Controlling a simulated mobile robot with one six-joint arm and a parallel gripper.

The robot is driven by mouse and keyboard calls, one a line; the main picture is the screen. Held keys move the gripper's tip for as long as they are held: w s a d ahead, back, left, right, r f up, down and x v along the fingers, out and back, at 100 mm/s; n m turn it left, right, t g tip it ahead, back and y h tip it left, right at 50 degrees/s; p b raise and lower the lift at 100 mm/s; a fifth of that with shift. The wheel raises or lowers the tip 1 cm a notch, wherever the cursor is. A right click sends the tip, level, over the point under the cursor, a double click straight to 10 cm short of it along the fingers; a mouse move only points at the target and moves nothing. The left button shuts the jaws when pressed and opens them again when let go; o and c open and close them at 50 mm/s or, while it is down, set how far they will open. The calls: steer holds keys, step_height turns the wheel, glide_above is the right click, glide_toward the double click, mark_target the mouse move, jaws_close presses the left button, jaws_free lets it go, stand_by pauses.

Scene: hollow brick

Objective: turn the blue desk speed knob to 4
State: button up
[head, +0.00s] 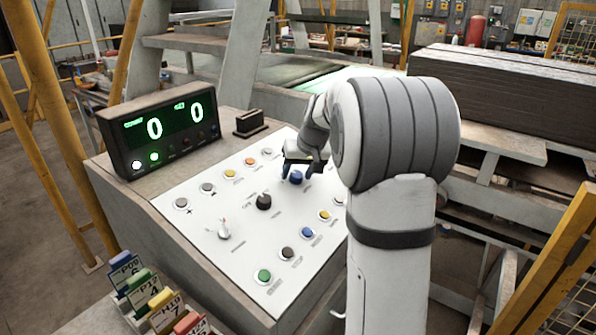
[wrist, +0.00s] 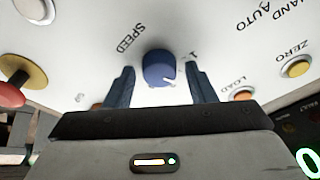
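The blue speed knob (head: 296,177) sits on the white desk panel near its far right side. In the wrist view the blue knob (wrist: 158,67) is near the top middle, with the word SPEED at its left. Its white pointer mark points toward the lower right of the picture; a 1 is printed to the knob's right, and I cannot make out a 4. My gripper (head: 297,167) is down at the knob. In the wrist view its two dark fingers (wrist: 160,78) are apart, one on each side of the knob, with a visible gap on both sides.
A black knob (head: 264,202), a toggle lever (head: 224,230) and several coloured buttons are close by on the panel. A display box (head: 160,130) at the back left shows two green zeros. Coloured tags (head: 160,299) stand at the front left.

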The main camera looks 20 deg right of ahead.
steer(key=c, duration=0.8)
steer(key=shift+m, duration=0.4)
steer(key=m+p, duration=0.1)
steer(key=m, duration=0.2)
steer(key=shift+r+h, duration=0.15)
steer(key=shift+h, duration=0.25)
steer(key=m+p, duration=0.1)
steer(key=m, duration=0.3)
steer(key=shift+m+g+h, duration=0.3)
steer(key=shift+g, duration=0.1)
steer(key=m+p, duration=0.1)
steer(key=m, duration=0.3)
steer(key=shift+w+g, duration=0.1)
steer(key=shift+g, duration=0.2)
steer(key=shift+m+g+p, duration=0.3)
steer(key=shift+m+p, duration=0.2)
steer(key=shift+m, duration=1.2)
